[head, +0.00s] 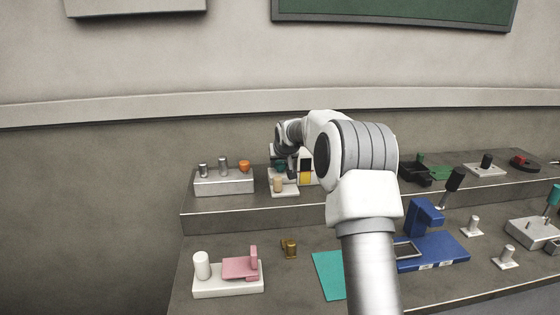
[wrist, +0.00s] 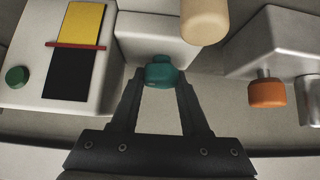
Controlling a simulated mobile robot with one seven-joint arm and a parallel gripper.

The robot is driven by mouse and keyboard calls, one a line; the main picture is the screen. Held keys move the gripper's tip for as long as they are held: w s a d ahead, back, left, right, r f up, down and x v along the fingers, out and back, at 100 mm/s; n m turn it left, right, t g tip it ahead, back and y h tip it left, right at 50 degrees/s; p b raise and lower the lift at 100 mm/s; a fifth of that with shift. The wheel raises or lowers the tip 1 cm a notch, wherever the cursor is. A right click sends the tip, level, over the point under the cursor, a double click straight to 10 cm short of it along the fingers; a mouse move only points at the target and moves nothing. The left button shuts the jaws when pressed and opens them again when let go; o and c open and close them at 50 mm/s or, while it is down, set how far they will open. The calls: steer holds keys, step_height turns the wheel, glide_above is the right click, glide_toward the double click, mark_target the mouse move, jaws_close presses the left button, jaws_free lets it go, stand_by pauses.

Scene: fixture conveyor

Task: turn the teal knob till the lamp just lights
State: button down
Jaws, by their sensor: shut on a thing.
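The teal knob (wrist: 160,72) sits on the front face of a white box (wrist: 150,38) in the wrist view. My gripper (wrist: 161,80) is shut on the knob, with one fingertip at each side of it. A beige rounded cylinder (wrist: 204,20) stands out from the same fixture; it shows no glow, and I cannot tell whether it is the lamp. In the head view my gripper (head: 292,170) is at the fixture on the upper step, and my arm hides part of that area.
Beside the box stands a white unit with a yellow and black panel (wrist: 88,25), a red bar (wrist: 78,45) and a green button (wrist: 16,77). On the other side is a grey block with an orange knob (wrist: 267,93). A pink-and-white fixture (head: 238,265) stands on the lower step.

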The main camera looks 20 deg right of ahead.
steer(key=shift+f, duration=0.1)
steer(key=c, duration=0.7)
jaws_free()
steer(key=shift+s+r, duration=0.2)
steer(key=shift+r, duration=0.15)
steer(key=p+v, duration=0.1)
steer(key=v, duration=1.5)
steer(key=shift+s+a+r, duration=0.15)
steer(key=shift+s+r, duration=0.1)
steer(key=shift+s, duration=0.05)
